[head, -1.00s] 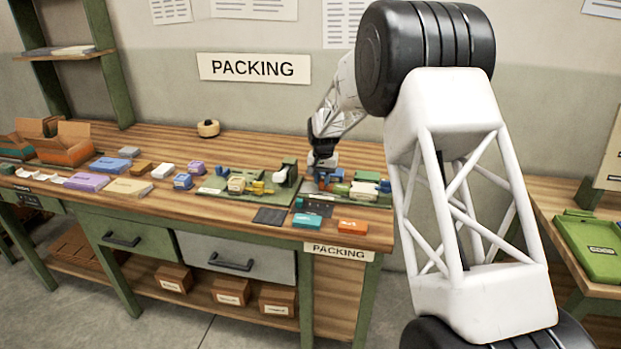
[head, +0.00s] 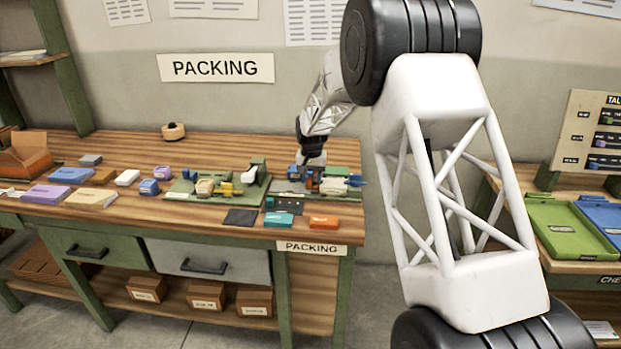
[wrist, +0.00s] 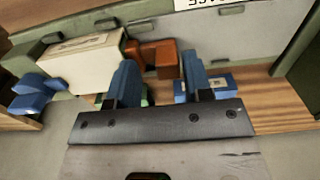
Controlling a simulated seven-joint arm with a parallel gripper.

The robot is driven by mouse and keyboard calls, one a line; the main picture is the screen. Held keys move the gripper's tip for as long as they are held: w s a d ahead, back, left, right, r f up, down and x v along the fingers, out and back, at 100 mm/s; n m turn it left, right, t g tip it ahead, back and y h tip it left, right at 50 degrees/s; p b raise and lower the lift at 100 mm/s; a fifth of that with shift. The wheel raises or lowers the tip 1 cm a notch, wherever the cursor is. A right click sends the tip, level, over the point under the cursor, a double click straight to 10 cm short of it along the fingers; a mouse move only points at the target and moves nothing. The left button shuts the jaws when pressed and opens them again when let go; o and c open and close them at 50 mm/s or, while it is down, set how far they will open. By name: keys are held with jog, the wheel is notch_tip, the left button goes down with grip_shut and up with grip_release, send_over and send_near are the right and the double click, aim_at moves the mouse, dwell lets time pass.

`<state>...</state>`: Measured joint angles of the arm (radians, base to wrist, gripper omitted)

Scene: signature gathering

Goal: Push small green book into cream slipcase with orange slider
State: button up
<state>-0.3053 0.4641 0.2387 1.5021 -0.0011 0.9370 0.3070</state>
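My gripper (wrist: 161,68) points down at the right-hand green fixture board on the bench, with its two blue fingers apart. In the wrist view an orange block, likely the orange slider (wrist: 166,58), shows between and just beyond the fingertips; I cannot tell whether they touch it. A cream box, likely the cream slipcase (wrist: 85,62), lies to the left of the fingers; it shows small in the head view (head: 333,186). A sliver of green shows low between the fingers; I cannot tell whether it is the small green book. My gripper also shows in the head view (head: 311,164).
A blue knob (wrist: 38,88) sits left of the cream box. A second fixture board (head: 180,197) stands left. A teal box (head: 278,220) and an orange box (head: 324,222) lie at the front edge. Green and blue trays (head: 566,230) are on the right table.

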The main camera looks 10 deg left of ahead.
aim_at(311, 179)
jog(key=shift+a+r, duration=0.1)
dwell(0.3)
jog(key=shift+r, duration=3.8)
